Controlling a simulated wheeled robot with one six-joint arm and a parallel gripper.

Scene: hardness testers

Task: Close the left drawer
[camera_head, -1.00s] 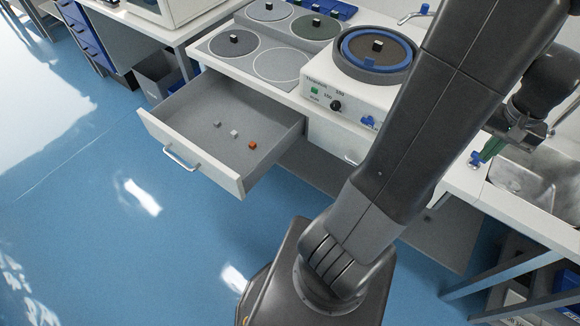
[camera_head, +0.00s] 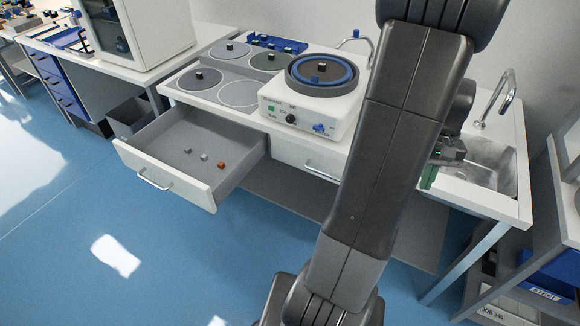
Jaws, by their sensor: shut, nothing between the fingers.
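The left drawer (camera_head: 165,182) is pulled well out from under the counter. It has a white front with a metal bar handle (camera_head: 154,180). Inside lie small cubes: a dark grey one (camera_head: 188,151), a light grey one (camera_head: 204,157) and an orange one (camera_head: 221,165). To its right, a second drawer (camera_head: 300,158) sits flush under the counter. My gripper (camera_head: 430,176) shows only in part, behind my arm near the sink at the right. It is shut and empty, well apart from the left drawer.
The counter carries a grinding machine (camera_head: 308,105) with a round platter, and several round discs on a panel (camera_head: 215,78). A sink (camera_head: 480,172) is at the right end. A grey bin (camera_head: 131,117) stands left of the drawer. Blue floor (camera_head: 60,240) in front is clear.

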